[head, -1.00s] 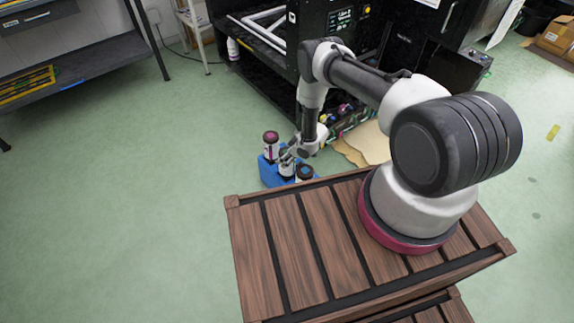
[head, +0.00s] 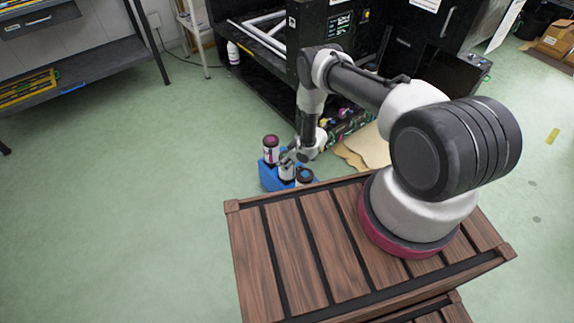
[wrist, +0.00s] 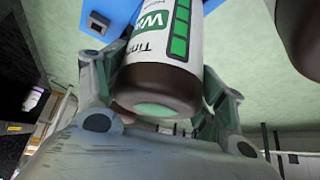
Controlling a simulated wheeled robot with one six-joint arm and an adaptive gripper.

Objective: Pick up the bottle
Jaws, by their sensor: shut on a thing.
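My gripper (wrist: 155,78) is shut on a dark brown bottle (wrist: 162,88) with a white label and green blocks; its fingers are on both sides of it. In the head view my gripper (head: 286,158) is at the bottle (head: 286,172), between two other bottles over a blue holder (head: 268,183). The holder also shows in the wrist view (wrist: 116,14). I cannot tell whether the held bottle is clear of the holder.
A bottle with a magenta top (head: 271,150) is on the left, and a dark-topped bottle with a blue mark (head: 304,175) is on the right. A slatted wooden crate (head: 290,240) is in front. A black machine frame (head: 265,70) stands behind. Open green floor is to the left.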

